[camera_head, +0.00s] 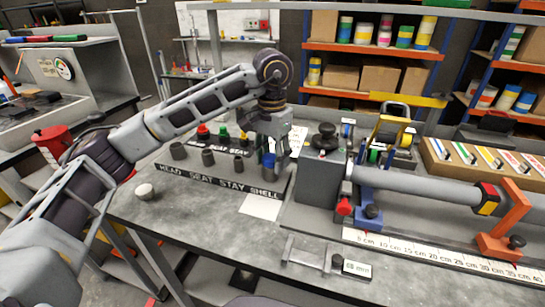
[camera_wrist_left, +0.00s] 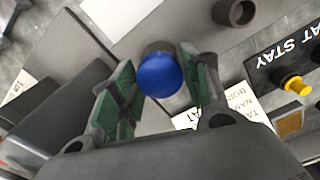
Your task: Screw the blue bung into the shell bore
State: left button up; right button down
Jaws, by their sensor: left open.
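The blue bung (camera_head: 268,160) is at the mouth of the dark grey shell bore (camera_head: 268,174), above the SHELL label. In the left wrist view the blue bung (camera_wrist_left: 160,75) shows as a round blue top, with part of the grey bore (camera_wrist_left: 158,47) behind it. How deep it sits is hidden. My left gripper (camera_head: 276,158) is over the shell bore, pointing down. In the wrist view its green-padded fingers (camera_wrist_left: 157,88) are open, one on each side of the bung; I see gaps beside it. My right gripper is not in view.
Similar empty-looking bores, such as the stay bore (camera_head: 239,164), stand left of it. Red (camera_head: 203,131), green (camera_head: 222,134) and yellow bungs (camera_head: 243,138) stand behind. A grey clamp block with a long tube (camera_head: 420,187) lies close on the right. The front-left bench is mostly clear.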

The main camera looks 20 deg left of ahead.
pick_arm(q)
jog(key=shift+n, duration=1.1)
jog(key=shift+n, duration=0.4)
jog(key=shift+w+n, duration=0.1)
jog(key=shift+n, duration=1.5)
jog(key=shift+a+n, duration=0.1)
jog(key=shift+n, duration=0.2)
jog(key=shift+n, duration=0.4)
jog(key=shift+a+n+p, duration=0.1)
jog(key=shift+n+p, duration=0.2)
jog(key=shift+n, duration=1.6)
jog(key=shift+n, duration=0.6)
jog(key=shift+a+n, duration=0.15)
jog(key=shift+n, duration=1.55)
